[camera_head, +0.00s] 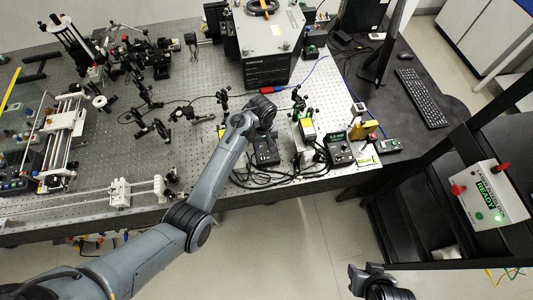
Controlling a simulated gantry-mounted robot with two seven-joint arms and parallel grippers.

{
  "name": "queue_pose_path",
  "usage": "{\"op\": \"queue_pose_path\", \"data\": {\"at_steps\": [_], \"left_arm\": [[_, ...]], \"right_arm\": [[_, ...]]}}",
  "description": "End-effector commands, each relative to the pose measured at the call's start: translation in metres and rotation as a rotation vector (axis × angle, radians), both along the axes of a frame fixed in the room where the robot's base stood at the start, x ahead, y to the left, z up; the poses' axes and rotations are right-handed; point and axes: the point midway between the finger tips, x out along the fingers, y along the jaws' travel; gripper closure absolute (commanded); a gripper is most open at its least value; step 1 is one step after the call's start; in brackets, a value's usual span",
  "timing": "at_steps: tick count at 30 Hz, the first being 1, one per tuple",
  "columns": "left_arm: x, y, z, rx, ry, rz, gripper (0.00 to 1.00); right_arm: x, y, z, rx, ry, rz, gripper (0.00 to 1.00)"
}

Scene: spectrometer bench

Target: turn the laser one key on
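A white control box (482,208) stands on the dark rack at the right. It has green lit lettering that seems to include "LASER" and "READY", and a red knob or key at each of two corners, one on the left (457,189) and one on the right (502,168). I cannot tell which belongs to laser one or how either is turned. My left gripper (264,133) is over a black controller box (266,154) on the bench; my wrist mostly hides its fingers. My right gripper (358,278) is at the bottom edge, left of and below the white box, apart from it.
Another black controller (340,152) with a green display and a smaller box (387,146) sit at the bench's right end. Loose black cables lie around them. Optics crowd the perforated bench (205,157). A large grey instrument (268,50) stands behind. Floor shows between bench and rack.

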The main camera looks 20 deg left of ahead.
Motion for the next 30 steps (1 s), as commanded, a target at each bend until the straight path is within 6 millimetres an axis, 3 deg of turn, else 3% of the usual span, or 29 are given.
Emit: {"op": "queue_pose_path", "data": {"at_steps": [9,15,30], "left_arm": [[0.0,0.001,-0.052,0.003,0.002,0.0,0.67],[0.0,0.001,-0.076,0.002,0.001,0.0,0.67],[0.0,0.001,-0.086,0.001,-0.001,0.001,0.69]], "right_arm": [[0.0,0.001,-0.001,0.003,-0.001,-0.001,0.58],[0.0,0.001,-0.004,0.003,-0.001,-0.001,0.58],[0.0,0.0,-0.005,0.001,0.0,0.0,0.58]]}}
